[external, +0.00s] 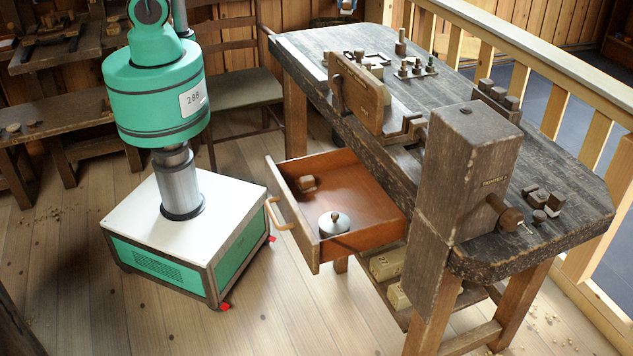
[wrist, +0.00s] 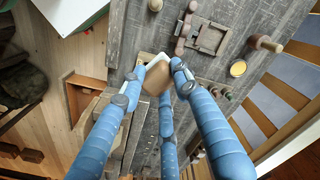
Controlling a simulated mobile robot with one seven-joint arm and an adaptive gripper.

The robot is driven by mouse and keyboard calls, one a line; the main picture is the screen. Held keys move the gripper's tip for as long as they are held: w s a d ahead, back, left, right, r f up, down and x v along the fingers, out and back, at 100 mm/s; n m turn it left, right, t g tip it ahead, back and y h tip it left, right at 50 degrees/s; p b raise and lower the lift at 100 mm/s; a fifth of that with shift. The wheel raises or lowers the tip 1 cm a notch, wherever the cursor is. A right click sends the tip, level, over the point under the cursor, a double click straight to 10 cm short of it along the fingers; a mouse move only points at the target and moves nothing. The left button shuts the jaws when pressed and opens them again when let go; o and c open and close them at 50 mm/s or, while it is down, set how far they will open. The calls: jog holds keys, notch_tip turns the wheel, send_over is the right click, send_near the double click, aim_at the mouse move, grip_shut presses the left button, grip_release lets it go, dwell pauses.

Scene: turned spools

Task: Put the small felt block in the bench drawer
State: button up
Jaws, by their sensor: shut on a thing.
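My gripper (wrist: 156,72), with blue jointed fingers, is shut on a small tan-brown block with a pale side, which looks like the small felt block (wrist: 156,80). The fingers hide part of it. In the wrist view it is held above the bench. My gripper is out of the external view. The bench drawer (external: 290,217) is pulled open on the bench's left side. It holds a small brown block and a round lidded tin, with bare floor around them. The drawer's reddish wood also shows at the left in the wrist view (wrist: 71,103).
The workbench top (external: 460,100) bears several wooden pieces and tools. An upright wooden board (external: 356,95) stands by the bench edge above the drawer, and a thick vise jaw (external: 465,165) rises in front. The round tin (external: 334,223) sits near the drawer's front.

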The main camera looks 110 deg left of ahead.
jog(key=w+d+m, duration=0.3)
jog(key=w+d, duration=0.4)
jog(key=d, duration=0.5)
jog(key=m+b, duration=0.4)
jog(key=m, duration=0.5)
send_over(318, 206)
notch_tip(318, 206, down, 30)
jog(key=shift+w+a+f, duration=0.1)
jog(key=shift+f, duration=0.1)
jog(key=shift+f+b, duration=0.55)
jog(key=shift+f, duration=2.55)
jog(key=shift+f+b, duration=0.45)
jog(key=shift+f, duration=1.4)
